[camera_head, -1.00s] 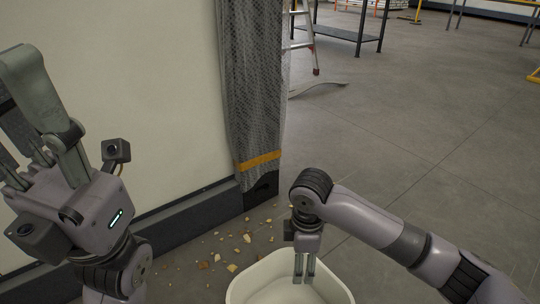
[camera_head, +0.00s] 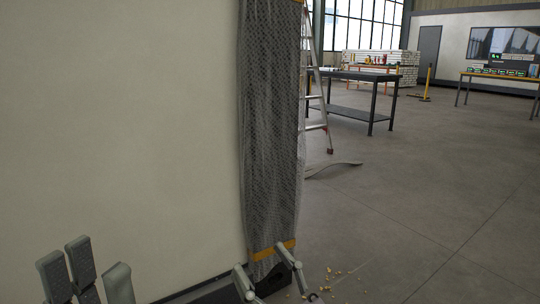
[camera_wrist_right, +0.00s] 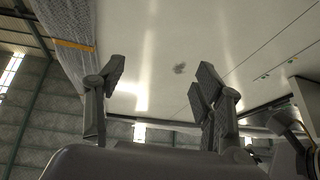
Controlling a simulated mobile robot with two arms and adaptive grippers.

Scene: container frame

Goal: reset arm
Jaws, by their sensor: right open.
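My right gripper (camera_head: 266,262) shows at the bottom centre of the head view, in front of the foot of the hanging curtain. Its fingers are spread wide, with nothing between them. In the right wrist view, my right gripper (camera_wrist_right: 158,85) is also open and empty, with a pale wall panel beyond its fingers. My left gripper (camera_head: 95,270) shows only as upright grey fingers at the bottom left of the head view. Its palm is cut off by the frame edge, so its opening is unclear.
A grey mesh curtain (camera_head: 270,130) with orange bands hangs at the edge of a cream wall (camera_head: 120,120). Small pale scraps (camera_head: 335,274) lie on the floor. A ladder (camera_head: 318,100) and dark table (camera_head: 362,85) stand further back. The floor at right is open.

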